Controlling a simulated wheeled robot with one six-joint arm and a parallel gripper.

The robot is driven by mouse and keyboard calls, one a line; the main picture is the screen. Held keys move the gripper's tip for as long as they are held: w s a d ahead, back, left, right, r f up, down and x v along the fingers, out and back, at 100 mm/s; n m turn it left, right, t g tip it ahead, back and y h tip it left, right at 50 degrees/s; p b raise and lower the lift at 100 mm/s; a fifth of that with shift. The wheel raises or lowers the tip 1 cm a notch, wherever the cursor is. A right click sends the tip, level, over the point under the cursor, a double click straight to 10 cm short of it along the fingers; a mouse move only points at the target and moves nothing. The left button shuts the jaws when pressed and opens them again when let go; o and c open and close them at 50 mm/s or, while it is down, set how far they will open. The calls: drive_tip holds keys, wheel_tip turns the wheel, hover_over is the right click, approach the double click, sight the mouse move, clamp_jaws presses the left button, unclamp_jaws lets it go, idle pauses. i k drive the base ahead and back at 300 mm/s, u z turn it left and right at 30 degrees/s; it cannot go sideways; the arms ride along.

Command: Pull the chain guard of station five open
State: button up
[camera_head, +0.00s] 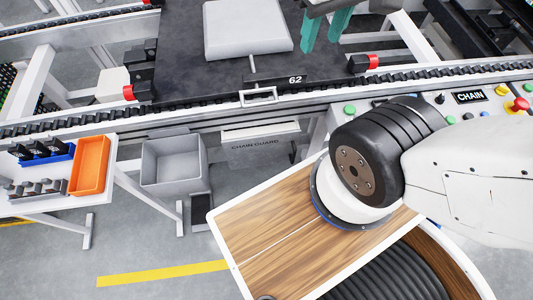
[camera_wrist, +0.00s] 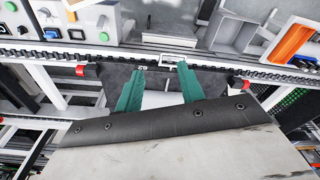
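The chain guard (camera_head: 262,150) is a grey panel lettered CHAIN GUARD, below the front conveyor rail in the head view. A lighter strip runs along its top edge. I cannot tell how far it is drawn out, and no station number is readable. My gripper (camera_head: 326,24) is at the top of the head view, with two teal fingers over the conveyor, above and to the right of the guard and apart from it. In the wrist view my gripper (camera_wrist: 161,72) has its fingers spread with nothing held between them.
A grey bin (camera_head: 172,162) is left of the guard. An orange tray (camera_head: 90,165) lies on a side table. A CHAIN button panel (camera_head: 470,97) is right.

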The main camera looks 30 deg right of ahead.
sight(249, 152)
drive_tip(key=u, duration=0.35)
drive_tip(key=k, duration=1.05)
drive_tip(key=z, duration=0.45)
